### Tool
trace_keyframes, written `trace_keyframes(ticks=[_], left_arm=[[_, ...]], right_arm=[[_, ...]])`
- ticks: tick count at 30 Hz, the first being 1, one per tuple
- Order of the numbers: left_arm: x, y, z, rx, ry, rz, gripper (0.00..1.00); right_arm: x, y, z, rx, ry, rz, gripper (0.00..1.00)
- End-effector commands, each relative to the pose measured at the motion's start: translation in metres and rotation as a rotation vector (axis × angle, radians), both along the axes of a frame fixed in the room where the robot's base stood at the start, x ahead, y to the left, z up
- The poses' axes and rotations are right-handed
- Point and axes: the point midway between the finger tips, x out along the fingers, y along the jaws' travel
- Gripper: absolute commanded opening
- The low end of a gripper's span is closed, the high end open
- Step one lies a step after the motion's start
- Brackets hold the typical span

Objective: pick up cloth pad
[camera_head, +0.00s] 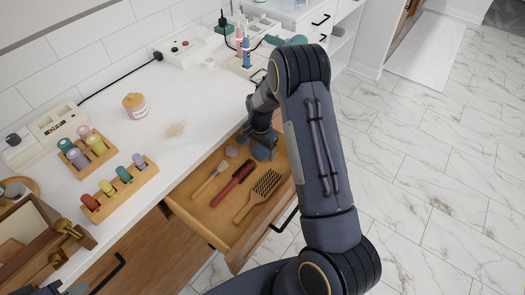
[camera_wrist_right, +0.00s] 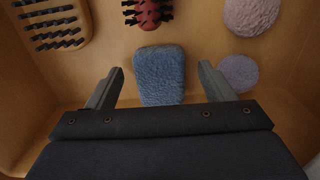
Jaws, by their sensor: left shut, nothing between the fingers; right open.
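The cloth pad (camera_wrist_right: 160,72) is a blue, textured, rounded rectangle lying flat on the wooden drawer floor in the right wrist view. My right gripper (camera_wrist_right: 160,85) is open, with one finger on each side of the pad and a gap at both sides. In the head view the right gripper (camera_head: 262,150) reaches down into the far end of the open drawer (camera_head: 218,222); it mostly hides the pad there. My left gripper (camera_head: 62,289) shows only partly at the bottom left edge, shut and away from the drawer.
In the drawer lie a paddle brush (camera_head: 257,196), a red brush (camera_head: 233,183), a thin brush (camera_head: 209,180) and round pads, one pink (camera_wrist_right: 252,14), one mauve (camera_wrist_right: 238,74). Drawer walls stand close around the gripper. The counter holds a candle jar (camera_head: 135,105) and bottle racks (camera_head: 120,188).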

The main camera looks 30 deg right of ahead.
Motion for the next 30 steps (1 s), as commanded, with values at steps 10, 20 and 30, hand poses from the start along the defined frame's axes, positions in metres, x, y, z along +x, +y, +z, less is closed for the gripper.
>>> trace_keyframes(ticks=[10, 20, 30], left_arm=[[0.0000, 0.0000, 0.0010, 0.000, 0.000, 0.000, 0.00], [0.0000, 0.0001, 0.0009, 0.000, 0.000, 0.000, 0.00], [0.0000, 0.0000, 0.0005, 0.000, 0.000, 0.000, 0.00]], right_arm=[[0.0001, 0.0002, -0.0128, 0.000, -0.001, 0.000, 0.75], [0.0000, 0.0001, -0.0126, 0.000, -0.001, 0.000, 0.35], [0.0003, 0.0000, -0.0108, 0.000, -0.002, 0.000, 0.28]])
